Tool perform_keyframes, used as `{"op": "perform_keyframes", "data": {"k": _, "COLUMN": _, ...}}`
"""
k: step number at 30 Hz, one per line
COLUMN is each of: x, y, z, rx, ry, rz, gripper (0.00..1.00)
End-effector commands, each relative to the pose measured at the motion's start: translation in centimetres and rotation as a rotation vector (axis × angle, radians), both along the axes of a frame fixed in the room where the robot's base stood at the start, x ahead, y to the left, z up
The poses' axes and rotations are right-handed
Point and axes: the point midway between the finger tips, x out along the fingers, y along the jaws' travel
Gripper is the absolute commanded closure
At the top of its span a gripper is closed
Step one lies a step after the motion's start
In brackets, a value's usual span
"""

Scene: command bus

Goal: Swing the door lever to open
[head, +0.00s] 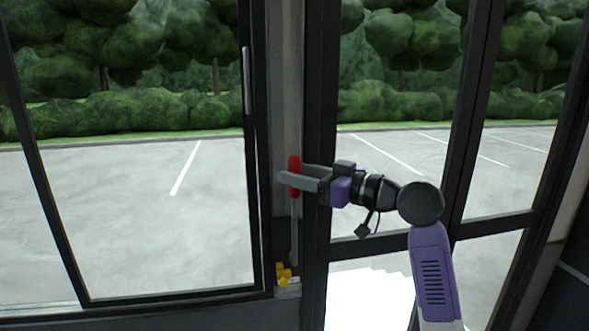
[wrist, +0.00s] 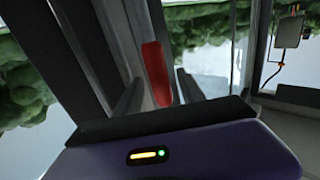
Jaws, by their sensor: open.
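The door lever has a red handle (head: 294,177) on a thin grey rod (head: 295,235). The rod runs down to a yellow and grey base (head: 284,274) beside the door frame. The lever stands upright. My gripper (head: 296,178) is open, with one finger on each side of the red handle. In the wrist view the red handle (wrist: 156,73) shows between the two fingers (wrist: 158,93). A gap shows on the right side of it. I cannot tell if either finger touches it.
The glass door (head: 395,160) with dark frames stands to the right, behind my arm. A large window (head: 150,190) is on the left. A grey box with an orange cable (wrist: 288,32) shows at the upper right in the wrist view.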

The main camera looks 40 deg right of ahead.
Motion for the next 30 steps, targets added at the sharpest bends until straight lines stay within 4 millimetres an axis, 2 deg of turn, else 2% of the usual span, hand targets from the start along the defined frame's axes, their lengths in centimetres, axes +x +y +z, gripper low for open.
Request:
{"op": "perform_keyframes", "data": {"k": 4, "x": 1.02, "y": 0.21, "z": 0.05, "rx": -0.001, "ry": 0.000, "rz": 0.000, "gripper": 0.53}}
{"op": "perform_keyframes", "data": {"k": 12, "x": 1.21, "y": 0.23, "z": -0.03, "rx": -0.001, "ry": 0.000, "rz": -0.001, "gripper": 0.53}}
{"op": "perform_keyframes", "data": {"k": 13, "x": 1.20, "y": 0.22, "z": -0.03, "rx": -0.001, "ry": 0.000, "rz": -0.001, "gripper": 0.55}}
{"op": "perform_keyframes", "data": {"k": 20, "x": 1.19, "y": 0.23, "z": -0.03, "rx": -0.001, "ry": 0.000, "rz": -0.001, "gripper": 1.00}}
{"op": "perform_keyframes", "data": {"k": 30, "x": 1.17, "y": 0.23, "z": -0.04, "rx": -0.001, "ry": 0.000, "rz": -0.001, "gripper": 1.00}}
